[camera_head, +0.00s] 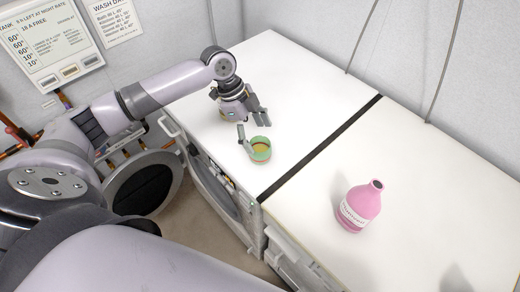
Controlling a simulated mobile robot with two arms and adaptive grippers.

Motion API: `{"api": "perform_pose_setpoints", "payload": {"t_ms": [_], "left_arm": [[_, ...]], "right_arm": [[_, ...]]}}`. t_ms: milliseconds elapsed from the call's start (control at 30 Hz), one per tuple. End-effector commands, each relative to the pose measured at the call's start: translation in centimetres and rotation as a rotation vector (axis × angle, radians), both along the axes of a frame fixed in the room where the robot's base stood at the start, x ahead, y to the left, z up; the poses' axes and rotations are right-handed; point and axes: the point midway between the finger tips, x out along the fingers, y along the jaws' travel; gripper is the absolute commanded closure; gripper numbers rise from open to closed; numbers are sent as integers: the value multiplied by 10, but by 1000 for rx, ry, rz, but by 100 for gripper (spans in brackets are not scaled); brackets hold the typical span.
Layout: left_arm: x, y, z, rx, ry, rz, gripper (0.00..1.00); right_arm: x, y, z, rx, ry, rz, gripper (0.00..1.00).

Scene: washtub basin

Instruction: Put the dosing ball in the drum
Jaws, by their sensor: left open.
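The dosing ball (261,151) is a small green cup with something yellowish-brown inside. It stands upright near the front edge of the white machine top. My left gripper (254,134) is open just behind it; one finger is close to the cup's left side, and I cannot tell if they touch. The front-loading washing machine (212,184) below has its round door (146,184) swung open to the left. The drum's inside is mostly hidden by the steep view of the front. My right gripper is not in view.
A pink bottle (361,206) with a white label stands on the second white top, to the right. A dark gap (320,147) separates the two tops. Pipes (62,100) and wall notices (50,40) are at the left. The back of the first top is clear.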

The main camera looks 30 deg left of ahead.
Motion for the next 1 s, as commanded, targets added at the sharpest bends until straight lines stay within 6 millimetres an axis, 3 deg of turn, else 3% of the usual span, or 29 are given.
{"api": "perform_pose_setpoints", "payload": {"t_ms": [300,633,1000], "left_arm": [[0,-11,-41,0,5,0,26],[0,-13,-49,1,1,0,26],[0,-13,-49,2,1,0,50]], "right_arm": [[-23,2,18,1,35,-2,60],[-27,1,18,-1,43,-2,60],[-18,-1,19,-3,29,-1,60]]}}
